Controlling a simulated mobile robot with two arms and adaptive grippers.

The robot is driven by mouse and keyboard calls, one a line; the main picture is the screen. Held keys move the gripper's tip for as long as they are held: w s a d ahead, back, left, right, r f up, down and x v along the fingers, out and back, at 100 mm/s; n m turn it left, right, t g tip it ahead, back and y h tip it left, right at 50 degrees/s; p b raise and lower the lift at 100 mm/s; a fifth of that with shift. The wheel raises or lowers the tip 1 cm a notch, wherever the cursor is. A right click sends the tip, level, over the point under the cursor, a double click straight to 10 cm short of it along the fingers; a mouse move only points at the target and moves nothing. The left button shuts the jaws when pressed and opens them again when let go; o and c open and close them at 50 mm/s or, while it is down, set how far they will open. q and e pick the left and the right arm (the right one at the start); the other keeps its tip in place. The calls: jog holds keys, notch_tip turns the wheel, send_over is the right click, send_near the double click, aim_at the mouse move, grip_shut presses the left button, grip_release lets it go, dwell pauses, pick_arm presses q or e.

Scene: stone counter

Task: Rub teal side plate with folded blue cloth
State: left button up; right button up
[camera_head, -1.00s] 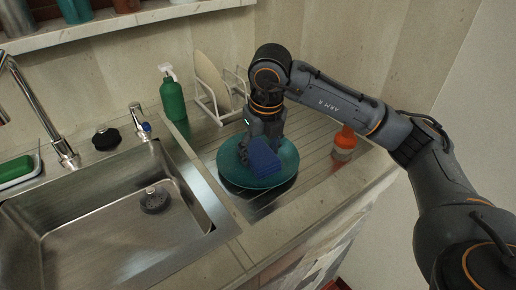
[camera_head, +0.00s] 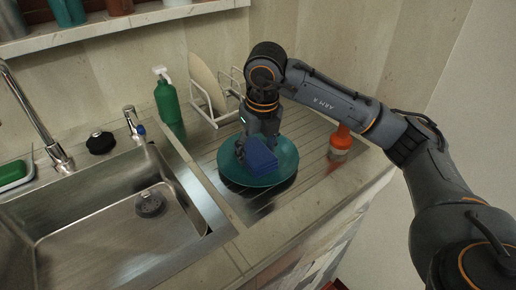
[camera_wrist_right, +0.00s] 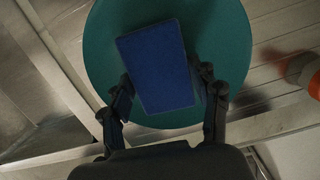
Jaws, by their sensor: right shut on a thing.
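The teal side plate (camera_head: 284,165) lies on the ridged drainboard to the right of the sink. The folded blue cloth (camera_head: 260,157) is over the plate, near its middle. My right gripper (camera_head: 256,146) is above the plate and shut on the cloth, with a finger on each side of it. In the right wrist view the cloth (camera_wrist_right: 157,66) sits between the two fingers (camera_wrist_right: 165,98), with the plate (camera_wrist_right: 228,40) behind it. Whether the cloth touches the plate is hard to tell. My left gripper is not in view.
The metal sink (camera_head: 110,225) and faucet (camera_head: 40,120) are on the left. A green pump bottle (camera_head: 169,103) and a rack with a pale plate (camera_head: 207,84) stand behind. An orange-and-white bottle (camera_head: 341,140) stands close to the plate's right.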

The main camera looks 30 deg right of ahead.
jog(key=shift+r+p, duration=1.85)
jog(key=shift+r, duration=0.75)
jog(key=shift+r+p, duration=0.85)
jog(key=shift+r, duration=0.4)
